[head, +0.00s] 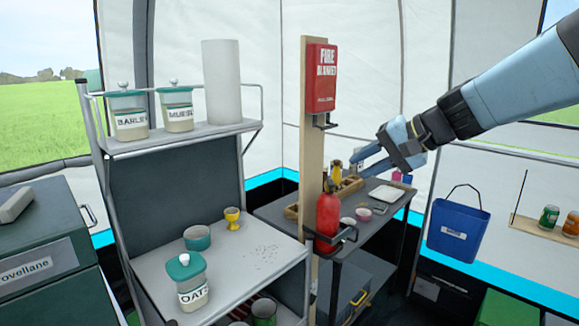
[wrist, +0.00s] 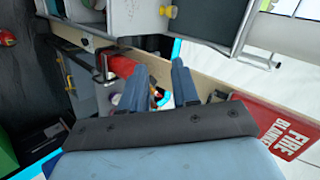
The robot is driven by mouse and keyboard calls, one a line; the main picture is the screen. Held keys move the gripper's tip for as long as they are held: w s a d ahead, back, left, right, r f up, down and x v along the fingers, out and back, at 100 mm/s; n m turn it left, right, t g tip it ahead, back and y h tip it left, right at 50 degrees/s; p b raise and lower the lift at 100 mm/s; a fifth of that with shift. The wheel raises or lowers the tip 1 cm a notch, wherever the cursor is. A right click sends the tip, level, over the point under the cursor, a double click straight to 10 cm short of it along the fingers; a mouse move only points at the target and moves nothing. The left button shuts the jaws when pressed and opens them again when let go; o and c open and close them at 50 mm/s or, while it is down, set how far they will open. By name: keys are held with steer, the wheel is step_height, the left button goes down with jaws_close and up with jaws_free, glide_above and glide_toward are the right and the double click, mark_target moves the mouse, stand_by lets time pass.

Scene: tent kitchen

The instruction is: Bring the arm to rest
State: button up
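My arm reaches in from the upper right of the head view. In the wrist view my gripper (wrist: 158,84) shows two blue fingers standing apart. Nothing is held between them; small coloured things seen through the gap look to be behind. Whether the fingers touch anything cannot be told.
A wooden post carries a red fire blanket box (head: 321,78) and a red extinguisher (head: 327,214). A metal shelf (head: 225,278) with jars stands left. The side table (head: 388,213) holds small items. A blue bucket (head: 457,233) hangs right.

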steer(key=s+d+f+n+h, duration=0.2)
steer(key=s+d+f+h, duration=0.1)
steer(key=s, duration=0.4)
steer(key=s+d+f+n+h, duration=0.2)
steer(key=s+d+f+h, duration=0.1)
steer(key=s+h, duration=0.2)
steer(key=shift+s+d+n+g+h, duration=0.25)
steer(key=shift+s+n+g+h, duration=0.05)
steer(key=shift+s, duration=0.9)
stand_by(1.1)
